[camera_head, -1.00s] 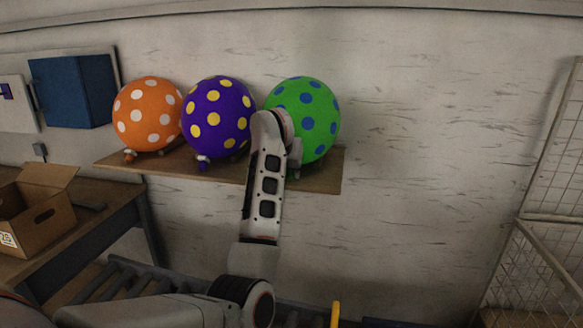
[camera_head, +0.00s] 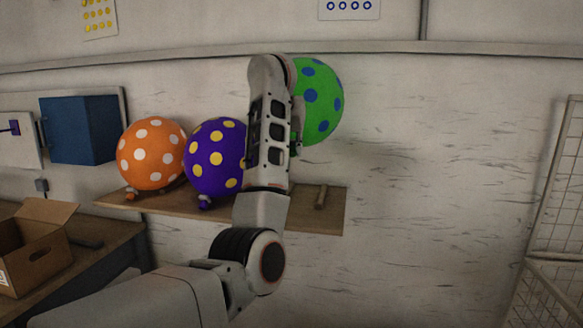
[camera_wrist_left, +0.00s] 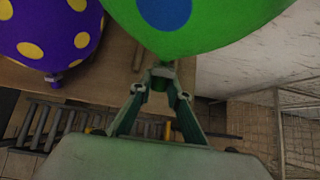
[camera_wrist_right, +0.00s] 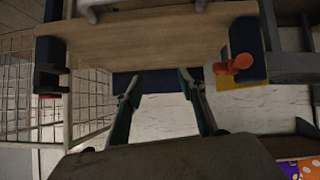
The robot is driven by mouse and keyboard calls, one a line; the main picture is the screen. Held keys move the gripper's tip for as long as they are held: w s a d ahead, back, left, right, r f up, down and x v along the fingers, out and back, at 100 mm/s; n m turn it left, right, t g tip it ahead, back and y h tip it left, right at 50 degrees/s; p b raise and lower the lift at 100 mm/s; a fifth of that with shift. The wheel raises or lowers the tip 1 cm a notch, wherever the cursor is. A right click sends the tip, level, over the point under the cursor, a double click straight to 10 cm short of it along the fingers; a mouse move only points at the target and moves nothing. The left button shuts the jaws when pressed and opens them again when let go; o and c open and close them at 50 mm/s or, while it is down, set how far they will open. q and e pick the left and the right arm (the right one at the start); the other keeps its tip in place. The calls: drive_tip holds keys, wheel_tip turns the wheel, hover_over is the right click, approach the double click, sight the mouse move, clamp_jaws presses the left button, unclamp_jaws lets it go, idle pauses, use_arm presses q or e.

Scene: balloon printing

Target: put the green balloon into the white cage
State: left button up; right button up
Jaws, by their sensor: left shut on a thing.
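The green balloon (camera_head: 321,102) with blue dots is held up above the right end of the wall shelf (camera_head: 300,222). My left gripper (camera_wrist_left: 163,74) is shut on its neck, below the green balloon (camera_wrist_left: 195,22) in the left wrist view. In the head view my left arm hides the gripper's fingers and the balloon's left side. A white wire cage (camera_head: 556,200) shows in part at the right edge, and its mesh (camera_wrist_left: 295,125) shows in the left wrist view. My right gripper (camera_wrist_right: 158,80) is open and empty in the right wrist view.
An orange balloon (camera_head: 152,155) and a purple balloon (camera_head: 212,160) rest on the shelf, the purple one close beside my left arm. A cardboard box (camera_head: 35,245) stands on a table at left. The wall area between shelf and cage is clear.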

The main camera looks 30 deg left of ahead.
sight(293, 139)
use_arm(q)
drive_tip(key=shift+r+p, duration=0.7)
drive_tip(key=shift+r, duration=2.3)
drive_tip(key=shift+f, duration=0.1)
